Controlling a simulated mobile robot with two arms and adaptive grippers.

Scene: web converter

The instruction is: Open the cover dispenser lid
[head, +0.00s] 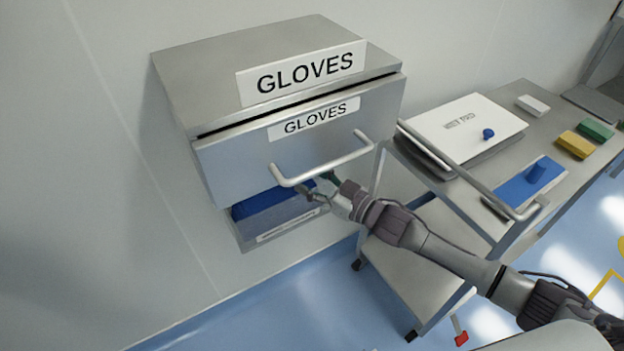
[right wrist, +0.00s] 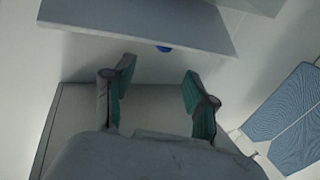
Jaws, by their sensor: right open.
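The cover dispenser is a grey metal wall box (head: 240,55) labelled GLOVES in the head view. Its front lid (head: 235,165) carries a second GLOVES label and a white bar handle (head: 325,162). The lid stands forward of the box, with a dark gap along its top. Below it the lower opening shows blue contents (head: 265,204). My right gripper (head: 322,184) is just below the handle, at the lid's lower edge; contact cannot be told. In the right wrist view its green-padded fingers (right wrist: 155,80) are apart and empty, below a grey panel (right wrist: 130,22). My left gripper is out of view.
A metal trolley (head: 400,272) stands right of the dispenser, under my right arm. The blue floor (head: 250,325) in front is clear.

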